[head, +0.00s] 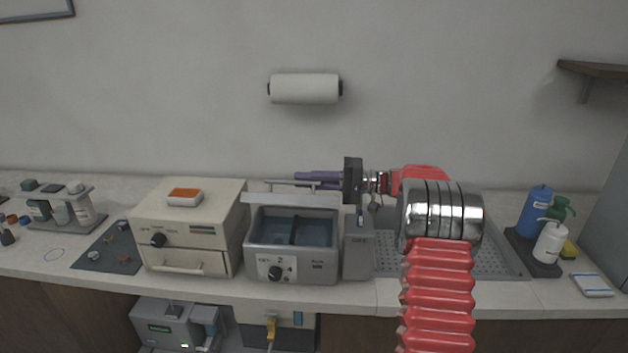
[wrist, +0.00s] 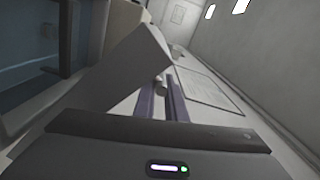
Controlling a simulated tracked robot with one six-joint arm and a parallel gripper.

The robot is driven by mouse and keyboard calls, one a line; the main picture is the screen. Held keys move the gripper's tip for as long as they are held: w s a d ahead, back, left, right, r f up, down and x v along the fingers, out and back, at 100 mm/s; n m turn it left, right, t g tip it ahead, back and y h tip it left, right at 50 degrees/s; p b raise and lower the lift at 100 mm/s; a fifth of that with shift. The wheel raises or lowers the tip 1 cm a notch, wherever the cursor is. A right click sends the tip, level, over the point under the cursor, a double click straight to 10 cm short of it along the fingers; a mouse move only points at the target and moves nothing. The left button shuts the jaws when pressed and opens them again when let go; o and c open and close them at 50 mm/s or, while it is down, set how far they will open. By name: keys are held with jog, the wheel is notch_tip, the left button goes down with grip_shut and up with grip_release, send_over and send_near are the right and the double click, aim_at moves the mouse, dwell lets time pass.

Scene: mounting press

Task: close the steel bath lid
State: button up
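The steel bath (head: 292,262) is a grey box with a dial on its front and a dark, divided open basin. Its lid (head: 290,199) stands raised at the back, seen nearly edge-on as a light strip. In the wrist view the lid is a tilted grey panel (wrist: 128,78). A thin bar, apparently the lid's handle (head: 276,182), shows just above it. My gripper (head: 298,180) reaches in from the right, behind and above the lid. Its purple fingers have a narrow gap between them and look open. In the wrist view, small round ends show by the fingertips (wrist: 160,84); contact is unclear.
A cream oven-like box (head: 190,230) with an orange-topped block stands close left of the bath. A grey unit (head: 358,252) stands right of it, then a perforated drain tray (head: 500,262). Bottles (head: 550,242) are at far right. A paper roll (head: 305,88) hangs on the wall.

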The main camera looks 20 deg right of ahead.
jog(key=o, duration=0.4)
jog(key=shift+s+r, duration=0.25)
jog(key=shift+r, duration=0.1)
jog(key=shift+o, duration=0.2)
jog(key=shift+d+f, duration=0.1)
jog(key=shift+d, duration=0.15)
jog(key=v, duration=1.3)
jog(key=shift+d, duration=0.2)
jog(key=shift+s+f, duration=0.1)
jog(key=shift+s, duration=0.05)
jog(key=shift+c, duration=0.2)
